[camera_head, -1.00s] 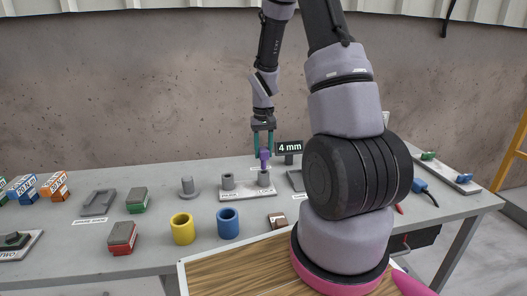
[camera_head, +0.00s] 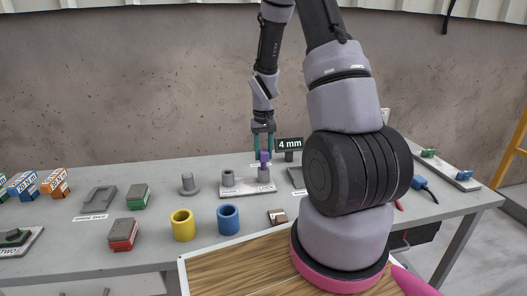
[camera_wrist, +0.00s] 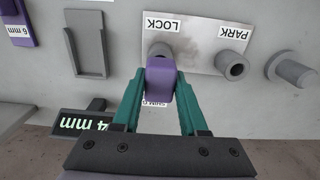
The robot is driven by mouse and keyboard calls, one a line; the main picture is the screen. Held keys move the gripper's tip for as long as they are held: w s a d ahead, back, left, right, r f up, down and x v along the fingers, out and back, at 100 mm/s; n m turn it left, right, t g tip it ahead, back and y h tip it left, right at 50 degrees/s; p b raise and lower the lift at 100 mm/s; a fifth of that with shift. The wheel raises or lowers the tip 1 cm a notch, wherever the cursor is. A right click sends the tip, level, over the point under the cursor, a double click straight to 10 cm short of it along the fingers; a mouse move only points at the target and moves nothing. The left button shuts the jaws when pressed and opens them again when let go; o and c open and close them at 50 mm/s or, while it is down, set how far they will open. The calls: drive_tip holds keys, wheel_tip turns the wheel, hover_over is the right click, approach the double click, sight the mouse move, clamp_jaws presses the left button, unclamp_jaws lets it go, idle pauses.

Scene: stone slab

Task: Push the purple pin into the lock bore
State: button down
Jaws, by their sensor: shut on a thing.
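My gripper (camera_head: 264,151) is shut on the purple pin (camera_head: 264,158), held upright. The pin is over the right-hand grey boss (camera_head: 264,174) on the light plate (camera_head: 246,188). In the wrist view the pin's purple head (camera_wrist: 160,80) is between the teal fingers. It partly hides the boss (camera_wrist: 160,49) by the word LOCK. The PARK boss (camera_wrist: 236,66) stands clear beside it with an open hole. The pin's lower end and the bore mouth are hidden, so I cannot tell how deep it sits.
A sign reading 4 mm (camera_head: 289,144) stands just behind and right of the plate. A grey peg (camera_head: 188,184) stands to the left. Yellow (camera_head: 182,225) and blue (camera_head: 228,220) cups and a small brown block (camera_head: 277,217) are in front. My arm hides the table's right middle.

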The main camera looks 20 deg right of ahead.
drive_tip(key=shift+f, duration=1.8)
drive_tip(key=shift+c, duration=1.8)
unclamp_jaws()
wheel_tip(320, 180, up, 11)
drive_tip(key=shift+f, duration=0.1)
wheel_tip(320, 180, up, 9)
drive_tip(key=t, duration=0.2)
hover_over(264, 161)
drive_tip(key=a, duration=0.1)
drive_tip(key=s+a+r+m+t+y, duration=0.1)
drive_tip(key=s+a+r+t, duration=0.1)
drive_tip(key=s+r, duration=0.6)
drive_tip(key=s+a+r+t+y, duration=0.1)
drive_tip(key=s+a+r+t, duration=0.2)
drive_tip(key=s+r, duration=0.6)
drive_tip(key=shift+s+a+r+m, duration=0.25)
drive_tip(key=shift+s+a+m, duration=0.15)
drive_tip(key=shift+s+a, duration=0.35)
